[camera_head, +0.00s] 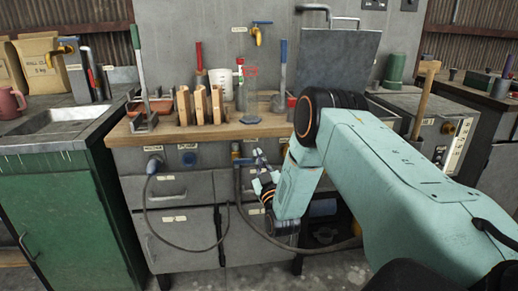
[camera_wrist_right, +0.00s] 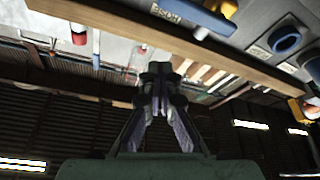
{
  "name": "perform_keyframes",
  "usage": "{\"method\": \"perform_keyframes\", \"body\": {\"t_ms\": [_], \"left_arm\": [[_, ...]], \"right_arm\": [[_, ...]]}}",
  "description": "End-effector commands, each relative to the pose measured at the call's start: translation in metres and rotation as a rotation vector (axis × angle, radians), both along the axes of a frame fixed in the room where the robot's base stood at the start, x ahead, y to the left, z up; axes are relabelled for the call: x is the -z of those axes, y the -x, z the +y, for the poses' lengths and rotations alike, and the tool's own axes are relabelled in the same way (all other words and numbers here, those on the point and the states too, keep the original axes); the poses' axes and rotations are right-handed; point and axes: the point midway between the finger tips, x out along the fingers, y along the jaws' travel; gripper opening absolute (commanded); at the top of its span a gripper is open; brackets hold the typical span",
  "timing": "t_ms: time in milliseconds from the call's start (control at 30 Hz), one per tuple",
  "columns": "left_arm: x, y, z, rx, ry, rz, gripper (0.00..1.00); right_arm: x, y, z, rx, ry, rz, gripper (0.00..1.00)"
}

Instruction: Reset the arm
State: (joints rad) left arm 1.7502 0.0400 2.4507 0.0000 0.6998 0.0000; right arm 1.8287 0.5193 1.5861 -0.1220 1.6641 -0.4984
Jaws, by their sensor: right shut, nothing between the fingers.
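My right arm (camera_head: 395,175) comes in from the right in the head view, bends over the workbench edge and hangs down in front of the cabinet. My right gripper (camera_head: 259,156) points upward, just below and in front of the bench's wooden edge. In the right wrist view the two fingers of the gripper (camera_wrist_right: 157,78) meet at their tips, shut and empty. It seems to touch nothing, though the gap to the cabinet front is hard to judge. My left gripper is not in view.
Hoses (camera_head: 148,200) hang from sockets on the cabinet front (camera_head: 180,220). A green cabinet (camera_head: 65,215) with a sink stands left. Bare floor lies in front.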

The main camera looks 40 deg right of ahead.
Motion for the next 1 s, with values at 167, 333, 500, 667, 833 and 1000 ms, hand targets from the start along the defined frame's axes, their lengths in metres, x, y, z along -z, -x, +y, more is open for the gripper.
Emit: {"method": "perform_keyframes", "body": {"t_ms": [167, 333, 500, 667, 833, 1000], "left_arm": [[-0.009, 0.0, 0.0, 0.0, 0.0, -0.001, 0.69], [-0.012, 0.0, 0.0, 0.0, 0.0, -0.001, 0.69], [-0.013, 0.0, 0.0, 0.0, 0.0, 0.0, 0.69], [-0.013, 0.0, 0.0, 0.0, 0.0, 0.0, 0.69], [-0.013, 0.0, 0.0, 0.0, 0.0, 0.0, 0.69], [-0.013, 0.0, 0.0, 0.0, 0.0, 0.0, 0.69]], "right_arm": [[0.011, 0.026, 0.017, -0.001, 0.0, 0.003, 0.0], [0.017, 0.04, 0.027, -0.001, 0.001, 0.0, 0.0], [0.02, 0.045, 0.029, 0.0, 0.001, -0.002, 0.0], [0.02, 0.046, 0.029, 0.0, 0.001, -0.003, 0.0], [0.036, 0.043, 0.029, -0.021, -0.08, 0.049, 0.0], [0.123, 0.066, 0.058, -0.061, -0.354, 0.36, 0.0]]}}
